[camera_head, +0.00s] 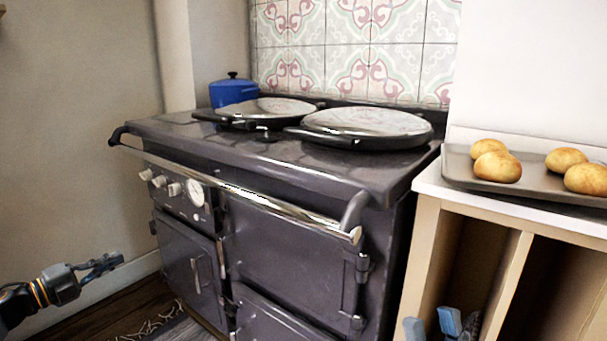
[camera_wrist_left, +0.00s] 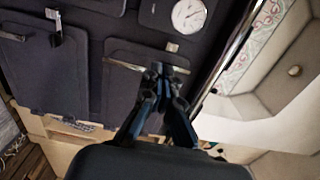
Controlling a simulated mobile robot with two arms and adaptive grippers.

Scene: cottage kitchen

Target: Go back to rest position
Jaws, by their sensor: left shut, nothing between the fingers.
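My left gripper (camera_head: 105,263) is at the lower left of the head view, in front of and to the left of the dark range cooker (camera_head: 285,250). In the left wrist view its fingers meet at the tips (camera_wrist_left: 157,70), shut with nothing between them. The cooker's doors and round dial (camera_wrist_left: 188,15) show beyond them. My right gripper (camera_head: 432,325) shows only as fingertips at the bottom edge of the head view, in front of the shelf unit. Its tips are apart; the rest of it is out of frame.
A chrome rail (camera_head: 240,192) runs along the cooker's front. Two round lids (camera_head: 368,125) and a blue pot (camera_head: 233,90) are on top. A baking tray (camera_head: 455,170) with several rolls (camera_head: 497,166) sits on the counter at right. Floor shows at the lower left.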

